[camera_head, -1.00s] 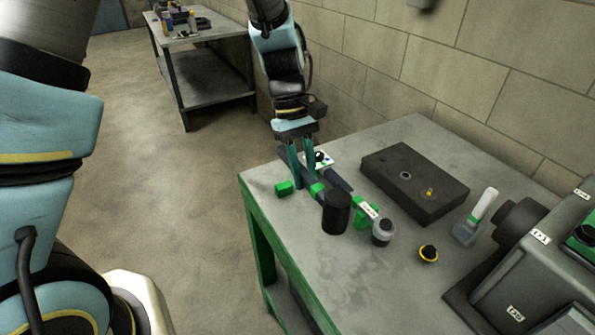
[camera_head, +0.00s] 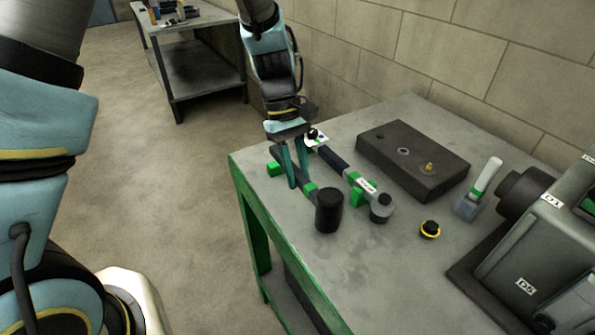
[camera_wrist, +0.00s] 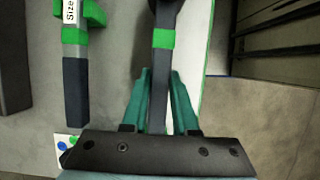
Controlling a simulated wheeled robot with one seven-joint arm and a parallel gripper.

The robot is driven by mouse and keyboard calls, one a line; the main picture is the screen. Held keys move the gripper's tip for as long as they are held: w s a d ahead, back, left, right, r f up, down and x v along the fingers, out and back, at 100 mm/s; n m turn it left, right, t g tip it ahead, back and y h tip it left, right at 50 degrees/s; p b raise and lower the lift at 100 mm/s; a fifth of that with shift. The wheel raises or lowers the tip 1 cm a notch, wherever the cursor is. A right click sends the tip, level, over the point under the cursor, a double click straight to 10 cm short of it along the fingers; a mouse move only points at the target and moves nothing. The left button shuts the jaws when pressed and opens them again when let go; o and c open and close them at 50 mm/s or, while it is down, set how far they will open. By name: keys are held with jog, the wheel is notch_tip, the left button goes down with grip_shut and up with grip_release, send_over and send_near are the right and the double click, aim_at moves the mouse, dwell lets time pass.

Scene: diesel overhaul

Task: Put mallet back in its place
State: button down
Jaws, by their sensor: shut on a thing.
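The mallet has a black cylindrical head (camera_head: 329,211) and a dark handle with a green band (camera_head: 310,188). It is at the near left edge of the workbench (camera_head: 280,232), its head towards the camera. My gripper (camera_head: 298,182) points down and is shut on the handle behind the band. In the wrist view, the handle (camera_wrist: 159,85) runs between my teal fingers (camera_wrist: 160,100). A small green block (camera_head: 274,169) stands by the handle's far end. I cannot tell whether the mallet touches the bench or a support.
A labelled dark-handled tool (camera_head: 334,158) lies in green supports close right of the mallet. The front middle is clear.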

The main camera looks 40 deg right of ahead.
jog(key=shift+f, duration=0.1)
dwell(0.6)
jog(key=shift+f+b, duration=0.55)
jog(key=shift+f, duration=0.5)
jog(key=c, duration=0.6)
grip_release()
